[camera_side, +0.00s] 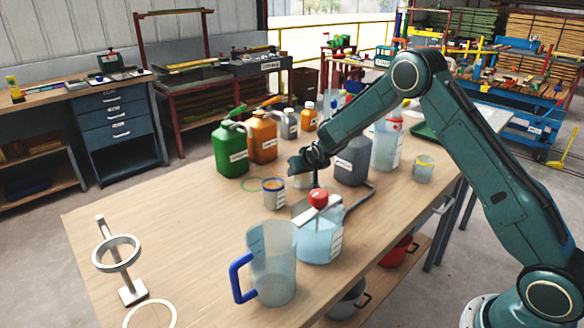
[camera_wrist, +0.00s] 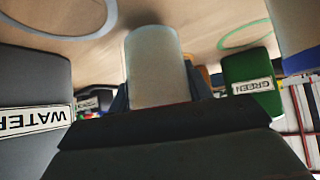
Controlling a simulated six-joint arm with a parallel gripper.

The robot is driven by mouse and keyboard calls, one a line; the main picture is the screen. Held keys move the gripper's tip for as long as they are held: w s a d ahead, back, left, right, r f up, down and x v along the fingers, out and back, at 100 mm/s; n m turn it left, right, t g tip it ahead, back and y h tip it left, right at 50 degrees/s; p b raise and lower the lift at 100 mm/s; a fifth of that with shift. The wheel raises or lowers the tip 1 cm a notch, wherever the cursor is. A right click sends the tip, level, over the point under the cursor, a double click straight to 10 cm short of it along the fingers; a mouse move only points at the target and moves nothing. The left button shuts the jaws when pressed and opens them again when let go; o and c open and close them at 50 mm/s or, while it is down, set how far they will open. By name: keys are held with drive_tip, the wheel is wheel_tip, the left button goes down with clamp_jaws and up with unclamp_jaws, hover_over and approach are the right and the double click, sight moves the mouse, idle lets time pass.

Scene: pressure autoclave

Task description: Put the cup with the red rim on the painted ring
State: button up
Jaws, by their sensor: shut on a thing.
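My gripper (camera_side: 308,166) is shut on a pale, translucent cup (camera_wrist: 158,65) above the middle of the table (camera_side: 215,225). A thin reddish line shows at the cup's rim in the wrist view, where the picture is upside down. A green painted ring (camera_side: 243,185) lies left of the cup, also seen in the wrist view (camera_wrist: 224,46). A pale ring (camera_wrist: 112,12) lies on the cup's other side.
A blue-rimmed cup (camera_side: 274,196) stands beside the green ring. A red-knobbed vessel (camera_side: 318,243) and blue-handled jug (camera_side: 273,265) stand in front. Green (camera_side: 231,150), orange (camera_side: 262,140) and grey (camera_side: 352,162) canisters stand behind. A yellow-rimmed cup (camera_side: 423,173) is right.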

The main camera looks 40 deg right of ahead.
drive_tip(key=a, duration=0.4)
drive_tip(key=shift+r, duration=0.15)
wheel_tip(320, 180, up, 13)
drive_tip(key=shift+r, duration=0.15)
drive_tip(key=shift+d, duration=0.1)
idle(0.4)
wheel_tip(320, 180, up, 11)
drive_tip(key=s+d+n+y, duration=0.2)
drive_tip(key=s+d, duration=0.6)
drive_tip(key=s, duration=0.5)
drive_tip(key=s+a+n+y, duration=0.1)
drive_tip(key=s+n+y, duration=0.15)
drive_tip(key=s, duration=0.95)
drive_tip(key=shift+t+h, duration=0.4)
drive_tip(key=shift+h, duration=0.05)
drive_tip(key=f, duration=2.2)
drive_tip(key=shift+a+f, duration=0.25)
drive_tip(key=shift+f, duration=0.9)
